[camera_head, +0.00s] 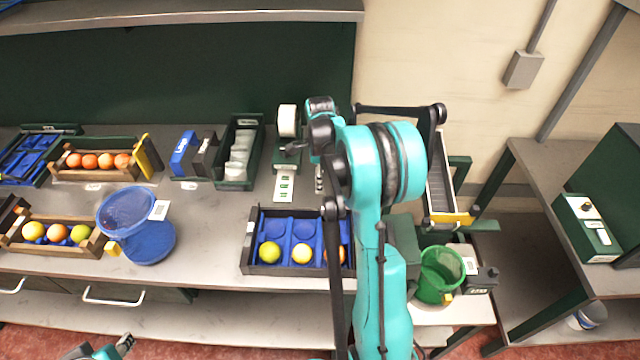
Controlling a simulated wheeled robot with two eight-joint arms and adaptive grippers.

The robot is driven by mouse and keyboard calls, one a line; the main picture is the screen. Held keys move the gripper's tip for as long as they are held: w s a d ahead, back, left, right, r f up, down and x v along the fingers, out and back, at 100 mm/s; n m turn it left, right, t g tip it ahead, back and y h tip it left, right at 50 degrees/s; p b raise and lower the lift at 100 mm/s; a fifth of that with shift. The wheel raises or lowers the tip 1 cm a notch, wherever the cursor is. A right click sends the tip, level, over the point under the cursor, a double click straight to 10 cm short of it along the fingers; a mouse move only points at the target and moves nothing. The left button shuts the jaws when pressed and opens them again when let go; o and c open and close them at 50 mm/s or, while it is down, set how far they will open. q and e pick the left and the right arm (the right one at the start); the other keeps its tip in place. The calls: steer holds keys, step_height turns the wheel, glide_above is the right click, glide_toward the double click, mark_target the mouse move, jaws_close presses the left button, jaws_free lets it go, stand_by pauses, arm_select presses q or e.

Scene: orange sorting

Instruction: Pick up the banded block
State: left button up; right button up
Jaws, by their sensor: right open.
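I cannot make out a banded block for certain. A blue and black block-like pair (189,156) stands at the back of the bench, but I see no clear band on it. My right arm reaches up across the middle of the view. Its dark gripper (298,150) is over the back of the bench, beside a white roll (287,120); it is small and partly hidden by the arm, open, with nothing seen in it. Part of my left arm, with a dark end (124,344), shows at the bottom left edge; its fingers are not clear.
A black tray with blue compartments (247,256) holds several fruits, partly behind my right arm. A blue sieve-like bowl (125,210), wooden fruit crates (140,178), a dark bin of white items (234,182) and a green bucket (440,272) stand around. The front-middle bench (208,240) is clear.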

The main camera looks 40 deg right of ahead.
steer(key=shift+f, duration=0.15)
jaws_close()
